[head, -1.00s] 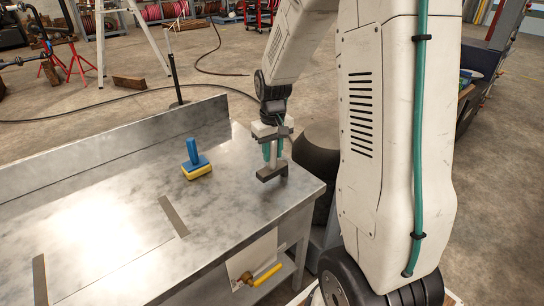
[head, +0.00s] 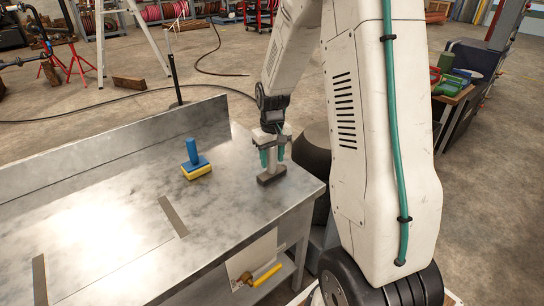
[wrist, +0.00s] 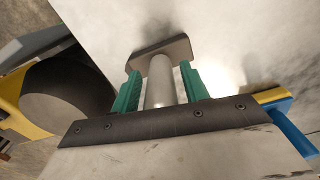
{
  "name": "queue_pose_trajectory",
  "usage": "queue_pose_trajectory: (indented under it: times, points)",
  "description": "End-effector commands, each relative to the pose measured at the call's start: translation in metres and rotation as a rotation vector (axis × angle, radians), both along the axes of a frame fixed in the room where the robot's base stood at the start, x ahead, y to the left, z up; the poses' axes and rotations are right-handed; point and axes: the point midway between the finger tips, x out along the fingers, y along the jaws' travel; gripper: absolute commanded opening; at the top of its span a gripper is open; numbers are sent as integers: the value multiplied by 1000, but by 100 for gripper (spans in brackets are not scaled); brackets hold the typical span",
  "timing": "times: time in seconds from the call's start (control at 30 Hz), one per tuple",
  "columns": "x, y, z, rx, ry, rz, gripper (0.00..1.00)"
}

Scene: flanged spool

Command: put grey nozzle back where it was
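The grey nozzle (head: 271,177), a pale upright stem on a dark grey rectangular base, stands on the metal bench near its right end. In the wrist view its stem (wrist: 160,82) shows between the two green fingers, with the base beyond the fingertips. My gripper (head: 272,157) is directly above, pointing down, with its fingers around the stem. A narrow gap shows on each side of the stem in the wrist view (wrist: 160,72), so the gripper is open. The top of the stem is hidden by the gripper body.
A blue-handled block with a yellow bottom (head: 195,165) stands left of the nozzle. Two flat brownish strips (head: 173,216) lie on the metal bench (head: 100,225). A raised back wall (head: 120,150) runs along the far edge.

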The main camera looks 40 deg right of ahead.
Motion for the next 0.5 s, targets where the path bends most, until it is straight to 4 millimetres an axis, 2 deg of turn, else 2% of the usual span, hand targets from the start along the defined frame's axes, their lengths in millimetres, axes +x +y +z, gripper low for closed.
queue_pose_trajectory:
  times: [0.33, 0.5]
  points:
    - [0, 0, 3, 0, -1, 0, 50]
    - [1, 0, 24, -2, -5, 0, 50]
